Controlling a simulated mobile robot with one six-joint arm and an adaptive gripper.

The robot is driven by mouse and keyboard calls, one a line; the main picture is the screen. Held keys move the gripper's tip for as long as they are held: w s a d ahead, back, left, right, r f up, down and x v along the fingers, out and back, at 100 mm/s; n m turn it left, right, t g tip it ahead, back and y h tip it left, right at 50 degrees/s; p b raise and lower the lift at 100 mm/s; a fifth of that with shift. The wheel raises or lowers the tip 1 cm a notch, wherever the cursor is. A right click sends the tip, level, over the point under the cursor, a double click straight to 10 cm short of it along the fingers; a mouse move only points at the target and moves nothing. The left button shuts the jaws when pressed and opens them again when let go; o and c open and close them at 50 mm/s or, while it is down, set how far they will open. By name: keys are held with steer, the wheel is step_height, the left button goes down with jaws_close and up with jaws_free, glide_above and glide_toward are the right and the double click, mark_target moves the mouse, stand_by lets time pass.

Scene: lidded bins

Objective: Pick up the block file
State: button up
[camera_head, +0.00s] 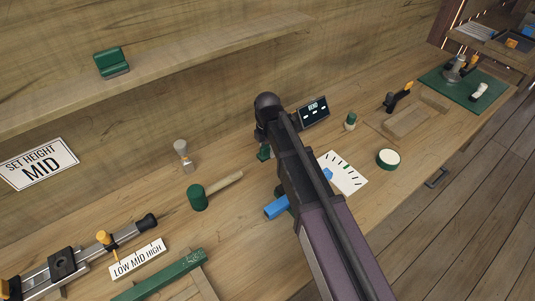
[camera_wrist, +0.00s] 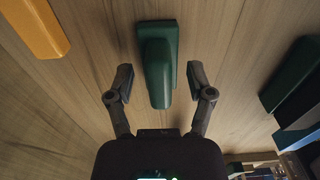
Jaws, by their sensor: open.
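A green tool with a flat base and a raised rounded grip, which I take to be the block file (camera_wrist: 160,70), is in the upper middle of the wrist view. My gripper (camera_wrist: 160,80) is open, with one finger on each side of the tool and visible gaps between. The fingers do not appear to touch it. In the head view, my arm covers most of this spot. A small green part (camera_head: 263,152) shows beside the arm and may be the same tool. My fingers are not clearly visible there.
A green mallet (camera_head: 198,196), a small brush (camera_head: 183,153), a blue bar (camera_head: 276,207) and a display (camera_head: 314,112) are around my arm. An orange piece (camera_wrist: 35,27) shows in the wrist view.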

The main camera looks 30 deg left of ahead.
stand_by(0.5)
jaws_close()
steer(key=shift+r, duration=0.1)
step_height(320, 180, up, 10)
steer(key=p, duration=1)
stand_by(0.7)
